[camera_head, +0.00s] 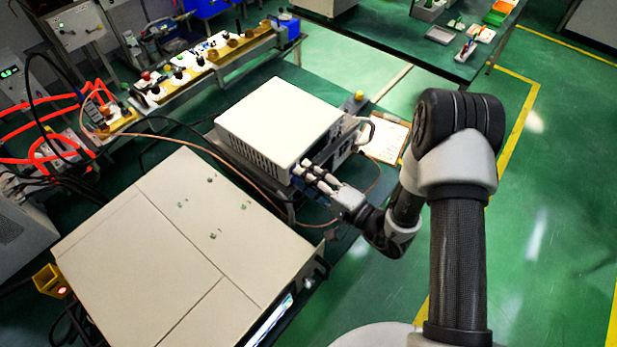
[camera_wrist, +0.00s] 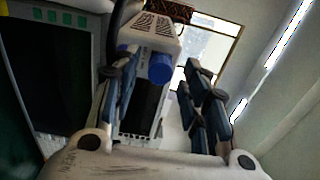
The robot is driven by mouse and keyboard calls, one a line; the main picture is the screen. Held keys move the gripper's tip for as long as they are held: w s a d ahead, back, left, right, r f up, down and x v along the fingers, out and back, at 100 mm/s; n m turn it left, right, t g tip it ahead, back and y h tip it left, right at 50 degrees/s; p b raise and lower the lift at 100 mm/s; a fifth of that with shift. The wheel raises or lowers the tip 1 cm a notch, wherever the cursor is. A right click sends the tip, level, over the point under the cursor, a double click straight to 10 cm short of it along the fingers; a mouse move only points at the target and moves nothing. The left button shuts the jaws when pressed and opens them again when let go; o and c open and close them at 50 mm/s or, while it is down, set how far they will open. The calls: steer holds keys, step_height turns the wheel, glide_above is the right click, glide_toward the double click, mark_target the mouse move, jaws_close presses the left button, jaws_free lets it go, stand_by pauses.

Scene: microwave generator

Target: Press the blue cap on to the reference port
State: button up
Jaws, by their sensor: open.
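A round blue cap (camera_wrist: 160,68) shows in the wrist view, between the tips of my gripper (camera_wrist: 162,80) and beyond them. The fingers stand apart with a gap between them, and I see nothing gripped. In the head view, my gripper (camera_head: 313,178) is at the front face of the white-topped instrument (camera_head: 280,120), near its lower corner. The fingers and arm hide part of that face. The reference port cannot be made out in either view. I cannot tell whether the blue cap touches a port.
A large beige cabinet (camera_head: 170,255) stands at the front left, close to my gripper. A copper-coloured cable (camera_head: 215,155) runs across behind it. A clipboard (camera_head: 385,138) lies right of the instrument. A bench (camera_head: 205,70) with parts stands at the back. Green floor is clear on the right.

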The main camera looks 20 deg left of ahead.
steer(key=v, duration=1.2)
stand_by(0.4)
steer(key=s+r+n+g+h, duration=0.65)
steer(key=s+r+g, duration=0.45)
steer(key=s+r, duration=0.35)
steer(key=d+r+t+h, duration=0.2)
steer(key=d+t+h, duration=0.1)
steer(key=d, duration=0.2)
steer(key=s+d+r+m+t+h, duration=0.1)
steer(key=d+r+t+h, duration=0.1)
steer(key=d, duration=0.4)
steer(key=d+r+m+t+h, duration=0.1)
steer(key=d+r+t+h, duration=0.2)
steer(key=d+r+h, duration=0.1)
steer(key=shift+s+d+r+t+h, duration=0.15)
steer(key=shift+d+r+t+h, duration=0.15)
steer(key=shift+d+h, duration=0.45)
